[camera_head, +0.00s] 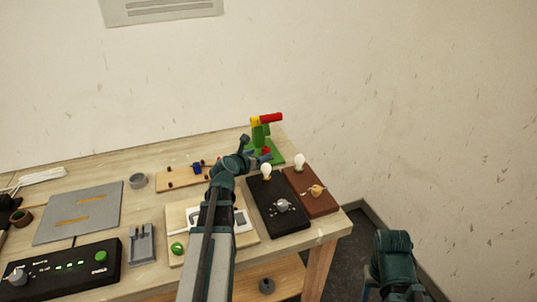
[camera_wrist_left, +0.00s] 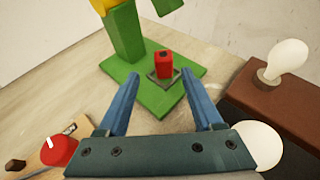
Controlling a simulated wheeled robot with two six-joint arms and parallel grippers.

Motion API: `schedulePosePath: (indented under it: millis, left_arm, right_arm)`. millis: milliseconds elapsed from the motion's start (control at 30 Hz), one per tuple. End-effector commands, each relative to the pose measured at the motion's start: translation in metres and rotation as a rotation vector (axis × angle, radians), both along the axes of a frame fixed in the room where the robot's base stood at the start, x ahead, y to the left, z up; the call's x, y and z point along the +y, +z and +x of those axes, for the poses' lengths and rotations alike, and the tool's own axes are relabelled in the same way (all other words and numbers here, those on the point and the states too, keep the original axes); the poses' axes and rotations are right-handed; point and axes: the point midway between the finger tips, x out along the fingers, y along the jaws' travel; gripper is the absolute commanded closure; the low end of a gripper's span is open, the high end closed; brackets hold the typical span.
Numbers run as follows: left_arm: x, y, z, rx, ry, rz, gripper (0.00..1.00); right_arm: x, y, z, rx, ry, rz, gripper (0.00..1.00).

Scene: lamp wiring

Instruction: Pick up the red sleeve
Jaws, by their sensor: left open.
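The red sleeve (camera_wrist_left: 164,66) is a small upright red piece with a dark hole in its top. It stands in a dark square holder on the green base (camera_wrist_left: 145,95) of a green and yellow stand. In the left wrist view my left gripper (camera_wrist_left: 161,82) is open, its blue fingers reaching toward the sleeve with a wide gap between them. The sleeve is ahead of the fingertips, near the middle of the gap, with no contact visible. In the head view the left gripper (camera_head: 258,158) is at the green base (camera_head: 279,157) and partly hides it.
The stand's yellow joint (camera_head: 256,120) and red upper arm (camera_head: 272,117) rise behind the base. A brown block (camera_head: 318,203) and a black block (camera_head: 265,190), each with a white bulb, stand to the right. A wooden board (camera_head: 175,183) lies to the left.

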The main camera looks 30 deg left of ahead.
Motion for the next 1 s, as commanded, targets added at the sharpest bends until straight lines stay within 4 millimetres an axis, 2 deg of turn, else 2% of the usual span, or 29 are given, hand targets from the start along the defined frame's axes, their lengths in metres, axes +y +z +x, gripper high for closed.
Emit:
schedulePosePath:
  millis: [167, 500, 733, 767, 1000]
  left_arm:
    - [0.001, -0.001, 0.005, 0.000, 0.002, 0.000, 0.32]
    - [0.007, -0.015, 0.034, 0.000, 0.017, 0.000, 0.32]
    - [0.006, -0.014, 0.035, 0.000, 0.020, 0.000, 0.32]
    - [0.006, -0.014, 0.035, 0.000, 0.020, 0.000, 0.36]
    - [0.006, -0.014, 0.034, 0.000, 0.020, 0.000, 0.79]
  right_arm:
    - [0.000, -0.001, 0.000, 0.000, 0.000, 0.000, 0.50]
    - [0.000, -0.015, 0.000, 0.000, 0.000, 0.000, 0.50]
    - [0.000, -0.014, 0.000, 0.000, 0.000, 0.000, 0.50]
    - [0.000, -0.014, 0.000, 0.000, 0.000, 0.000, 0.50]
    - [0.000, -0.014, 0.000, 0.000, 0.000, 0.000, 0.50]
